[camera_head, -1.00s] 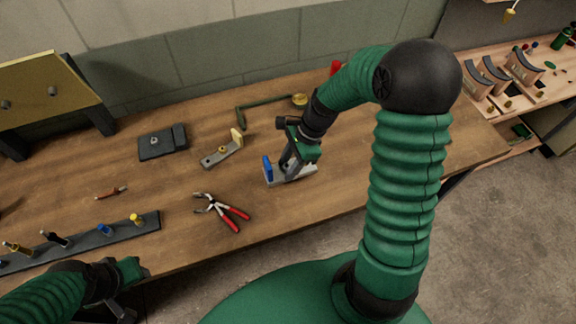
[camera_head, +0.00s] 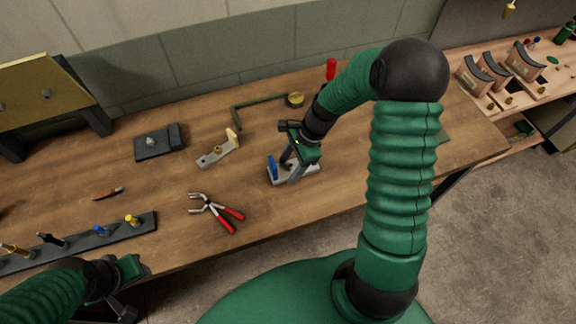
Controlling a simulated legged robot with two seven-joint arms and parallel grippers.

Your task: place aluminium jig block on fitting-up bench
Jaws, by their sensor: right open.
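The aluminium jig block (camera_head: 308,169) is a light grey metal piece on the wooden fitting-up bench (camera_head: 340,195), right of the pliers. A blue upright part (camera_head: 272,167) stands at its left end; I cannot tell whether it belongs to the block. My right gripper (camera_head: 290,172) is open and points down at the block, its fingers over and beside it and hiding its middle. Contact between fingers and block cannot be made out. My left gripper (camera_head: 125,300) is low at the left, off the bench's front edge, and its fingers are mostly unclear.
Red-handled pliers (camera_head: 215,210), an angled bracket (camera_head: 218,150), a dark clamp plate (camera_head: 159,142) and a green rod tool (camera_head: 262,103) lie on the bench. A tool rail (camera_head: 80,243) runs along the front left. A second bench (camera_head: 500,100) stands at the right.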

